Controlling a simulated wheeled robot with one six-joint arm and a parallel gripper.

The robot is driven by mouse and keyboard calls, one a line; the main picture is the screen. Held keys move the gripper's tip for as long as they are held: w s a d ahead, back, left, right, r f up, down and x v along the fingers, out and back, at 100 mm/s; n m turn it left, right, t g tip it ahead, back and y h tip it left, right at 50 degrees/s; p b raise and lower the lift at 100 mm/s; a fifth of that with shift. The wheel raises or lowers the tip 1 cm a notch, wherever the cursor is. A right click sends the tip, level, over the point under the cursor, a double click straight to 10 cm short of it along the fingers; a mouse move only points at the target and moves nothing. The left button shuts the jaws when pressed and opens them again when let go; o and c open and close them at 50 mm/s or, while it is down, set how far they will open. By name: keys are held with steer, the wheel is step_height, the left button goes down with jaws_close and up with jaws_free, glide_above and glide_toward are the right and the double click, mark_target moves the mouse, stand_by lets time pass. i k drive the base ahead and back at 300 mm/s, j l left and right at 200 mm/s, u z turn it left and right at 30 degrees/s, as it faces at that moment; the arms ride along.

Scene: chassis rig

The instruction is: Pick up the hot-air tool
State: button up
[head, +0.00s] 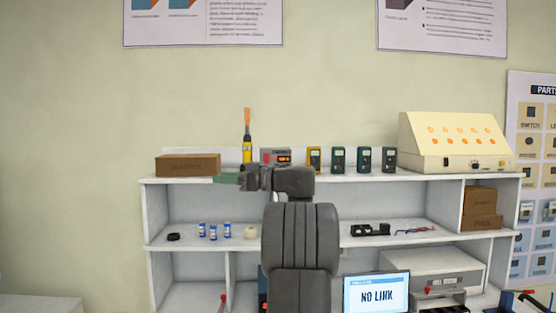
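A slim upright tool with a yellow and black body and an orange top (247,148) shows at the top shelf; it looks like the hot-air tool, though its type is hard to confirm. My gripper (246,181) is at the top shelf's front edge, directly below the tool in the picture. My dark arm hides part of the shelf there, and the tool's lower end is not clear. The fingers are too small and overlapped to tell whether they are open or touch the tool.
A grey box with a red display (275,157) stands just right of the tool. A brown carton (188,165) is to the left. Several meters (338,159) and a cream sloped panel (455,141) stand to the right. Lower shelves hold small parts and a NO LINK screen (377,294).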

mark_target(248, 145)
steer(key=j+z, duration=0.4)
steer(key=k+j+z, duration=0.15)
steer(key=j+z, duration=0.2)
steer(key=k+j+z, duration=0.15)
steer(key=j+z, duration=0.25)
steer(key=k+j+z, duration=0.15)
steer(key=z, duration=0.3)
steer(key=k+j+z, duration=0.2)
steer(key=j+z, duration=0.25)
steer(key=k+z, duration=0.15)
steer(key=z, duration=0.35)
steer(key=k+j+z, duration=0.15)
steer(key=z, duration=0.3)
steer(key=k+j+z, duration=0.15)
steer(key=z, duration=0.3)
steer(key=k+z, duration=0.7)
steer(key=z, duration=0.2)
steer(key=k+j+u, duration=0.3)
steer(key=k+j, duration=0.6)
steer(key=k+j+u, duration=0.2)
steer(key=j+u, duration=0.2)
steer(key=j, duration=0.15)
steer(key=k+j+u, duration=0.1)
steer(key=j+u, duration=0.25)
steer(key=j, duration=0.2)
steer(key=j+u, duration=0.4)
steer(key=j, duration=0.2)
